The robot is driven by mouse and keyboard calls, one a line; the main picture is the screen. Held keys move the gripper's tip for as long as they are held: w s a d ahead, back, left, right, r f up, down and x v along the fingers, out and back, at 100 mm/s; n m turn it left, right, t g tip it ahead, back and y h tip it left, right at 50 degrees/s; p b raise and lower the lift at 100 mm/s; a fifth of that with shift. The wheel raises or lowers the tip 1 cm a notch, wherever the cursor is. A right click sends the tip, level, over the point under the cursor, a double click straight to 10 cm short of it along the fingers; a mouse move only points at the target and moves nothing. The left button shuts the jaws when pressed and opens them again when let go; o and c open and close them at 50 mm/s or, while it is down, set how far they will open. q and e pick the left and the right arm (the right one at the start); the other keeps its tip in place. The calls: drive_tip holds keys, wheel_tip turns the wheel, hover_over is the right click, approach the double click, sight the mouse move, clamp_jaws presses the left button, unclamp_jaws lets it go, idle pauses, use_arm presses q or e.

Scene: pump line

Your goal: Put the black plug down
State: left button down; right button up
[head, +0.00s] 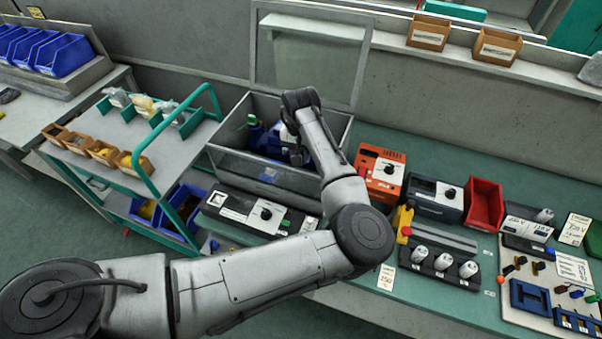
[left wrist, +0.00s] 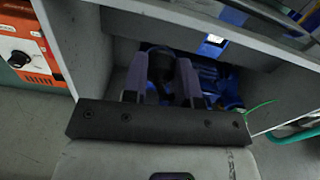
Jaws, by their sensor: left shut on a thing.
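My left arm reaches over the grey open bin (head: 248,164), and my left gripper (head: 297,156) is down inside it, partly hidden by the arm. In the left wrist view my left gripper (left wrist: 161,84) points into the bin, shut on a dark thing (left wrist: 160,62) between its fingers. This looks like the black plug, but its shape is hard to make out in the shadow. Blue things (left wrist: 215,82) lie below and beside it in the bin. My right gripper is not in view.
A green-railed cart (head: 150,150) stands left of the bin. On the green bench to the right are an orange unit (head: 380,172), a dark blue-grey unit (head: 434,198) and a red bin (head: 484,203). A box with a black knob (head: 254,212) is in front of the bin.

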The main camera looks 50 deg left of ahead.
use_arm(q)
wheel_tip(320, 180, down, 8)
drive_tip(key=shift+r+b, duration=0.2)
drive_tip(key=shift+b, duration=0.35)
drive_tip(key=c, duration=0.8)
unclamp_jaws()
wheel_tip(320, 180, up, 11)
drive_tip(key=shift+f+p, duration=0.15)
drive_tip(key=shift+p, duration=0.8)
drive_tip(key=shift+r, duration=0.7)
